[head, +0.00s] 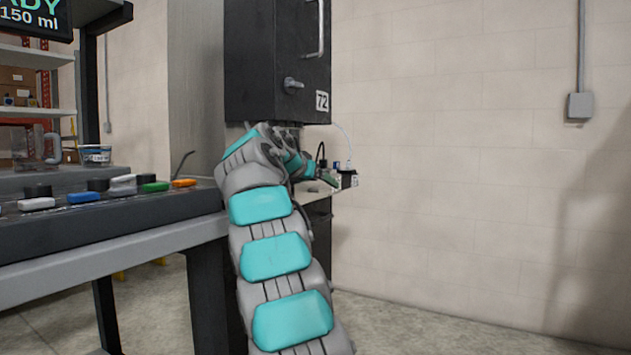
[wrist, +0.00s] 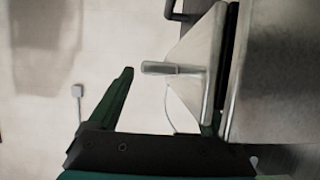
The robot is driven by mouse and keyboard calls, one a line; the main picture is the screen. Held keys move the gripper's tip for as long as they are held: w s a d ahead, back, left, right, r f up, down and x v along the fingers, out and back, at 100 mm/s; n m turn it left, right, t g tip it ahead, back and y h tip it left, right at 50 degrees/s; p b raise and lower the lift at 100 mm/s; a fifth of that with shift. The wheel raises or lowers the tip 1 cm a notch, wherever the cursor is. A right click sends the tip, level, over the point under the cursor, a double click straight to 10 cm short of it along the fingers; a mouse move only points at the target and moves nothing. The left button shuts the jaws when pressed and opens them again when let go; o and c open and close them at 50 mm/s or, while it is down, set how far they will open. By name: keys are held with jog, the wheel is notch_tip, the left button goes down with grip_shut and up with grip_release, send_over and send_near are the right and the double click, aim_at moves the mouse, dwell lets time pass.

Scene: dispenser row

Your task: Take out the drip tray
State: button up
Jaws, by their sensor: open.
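In the wrist view a grey metal piece with a slanted side, likely the drip tray (wrist: 197,62), juts from a larger metal body. A short rounded handle (wrist: 173,68) sticks out from it to the left. My gripper (wrist: 168,88) is open. Its left dark finger stands clear of the handle's free end; its right finger is partly hidden by the metal piece. The handle lies across the gap at fingertip height, and no grip on it shows. In the head view my gripper (head: 327,178) is small, below a black cabinet; the tray cannot be made out there.
The black cabinet (head: 272,60) marked 72 hangs above my arm. A dark counter (head: 120,222) with several coloured blocks stands at the left. A thin cable and small dark fittings are near my gripper.

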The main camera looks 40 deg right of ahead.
grip_shut()
dwell(0.6)
dwell(0.5)
jog(key=shift+r, duration=0.2)
dwell(0.5)
